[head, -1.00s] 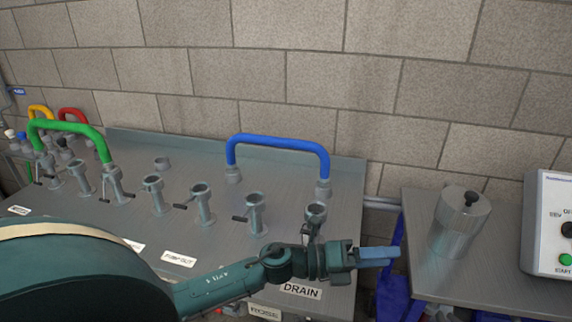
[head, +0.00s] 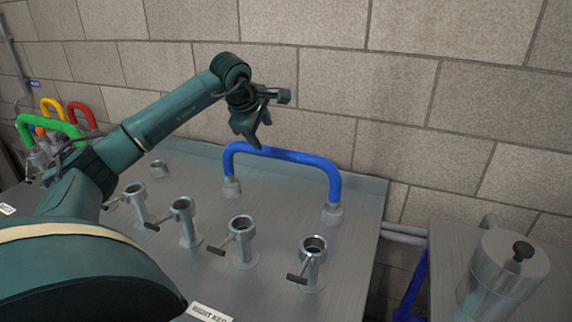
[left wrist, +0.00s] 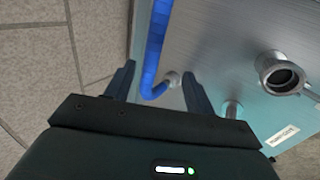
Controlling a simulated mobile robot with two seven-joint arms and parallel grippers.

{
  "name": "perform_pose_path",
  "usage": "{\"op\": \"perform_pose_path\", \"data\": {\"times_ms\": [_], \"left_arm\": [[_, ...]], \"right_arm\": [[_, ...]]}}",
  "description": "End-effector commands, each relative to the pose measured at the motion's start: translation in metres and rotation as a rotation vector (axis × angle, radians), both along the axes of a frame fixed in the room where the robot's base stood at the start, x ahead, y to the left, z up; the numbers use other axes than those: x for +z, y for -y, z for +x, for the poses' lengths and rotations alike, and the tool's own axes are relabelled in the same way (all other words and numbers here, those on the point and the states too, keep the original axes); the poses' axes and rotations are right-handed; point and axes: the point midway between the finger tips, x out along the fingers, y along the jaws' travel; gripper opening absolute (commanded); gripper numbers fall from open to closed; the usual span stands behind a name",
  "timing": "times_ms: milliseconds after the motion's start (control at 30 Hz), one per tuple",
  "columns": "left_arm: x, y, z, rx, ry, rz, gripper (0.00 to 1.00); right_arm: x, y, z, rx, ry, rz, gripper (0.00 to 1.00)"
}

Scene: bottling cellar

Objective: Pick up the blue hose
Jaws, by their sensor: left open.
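The blue hose (head: 290,155) is an arch-shaped bend with a grey metal coupling at each end. It rests on the back of the steel panel, near the wall. My left gripper (head: 262,122) is open and empty, above and just behind the hose's left bend in the head view. In the left wrist view the blue hose (left wrist: 157,45) runs between the open fingers of my left gripper (left wrist: 158,82), farther off than the fingertips. I cannot tell from the head view how large the gap is. My right gripper is not in view.
Several upright metal ports with side handles stand on the steel panel (head: 345,262), one of them (head: 313,250) at front right. Green (head: 50,124), yellow and red bent hoses are at far left. A metal canister (head: 503,275) stands at right. The block wall is close behind.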

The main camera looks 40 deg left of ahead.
Motion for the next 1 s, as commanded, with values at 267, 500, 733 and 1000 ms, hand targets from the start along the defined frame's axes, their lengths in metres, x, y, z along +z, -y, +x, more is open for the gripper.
{"op": "perform_pose_path", "data": {"times_ms": [267,500,733,1000], "left_arm": [[-0.028,-0.006,0.018,0.003,-0.005,0.001,0.54],[-0.06,-0.013,0.039,0.003,-0.002,0.001,0.54],[-0.072,-0.015,0.049,0.003,-0.001,0.0,0.54],[-0.1,-0.02,0.073,0.003,-0.001,0.0,0.54]], "right_arm": [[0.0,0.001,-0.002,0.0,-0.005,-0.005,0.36],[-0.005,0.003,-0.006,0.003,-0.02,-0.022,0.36],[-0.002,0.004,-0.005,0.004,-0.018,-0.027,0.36],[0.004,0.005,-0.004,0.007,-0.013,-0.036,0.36]]}}
